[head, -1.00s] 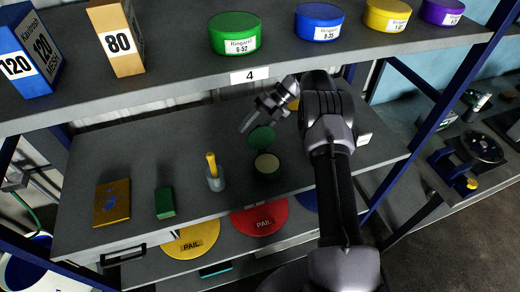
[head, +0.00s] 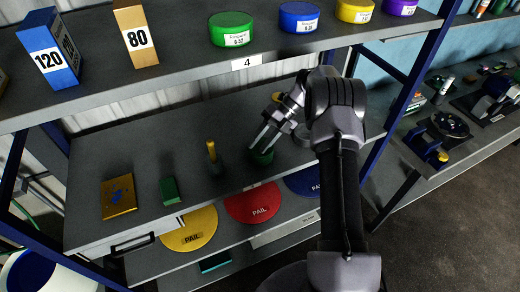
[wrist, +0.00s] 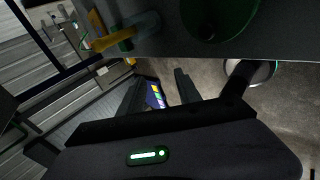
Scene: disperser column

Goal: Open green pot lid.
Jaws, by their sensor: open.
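The green pot (head: 263,158) stands on the middle shelf, right of the yellow-handled grey cup. My gripper (head: 261,147) is at the pot in the head view, with its two fingers apart and pointing down-left across it. The fingers and wrist hide much of the pot and its lid, so I cannot tell the lid's present angle or whether a finger touches it.
On the middle shelf (head: 125,155) stand a gold box (head: 119,197), a green block (head: 169,190) and the cup with a yellow handle (head: 213,156). Yellow and red pail lids (head: 252,202) lie below.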

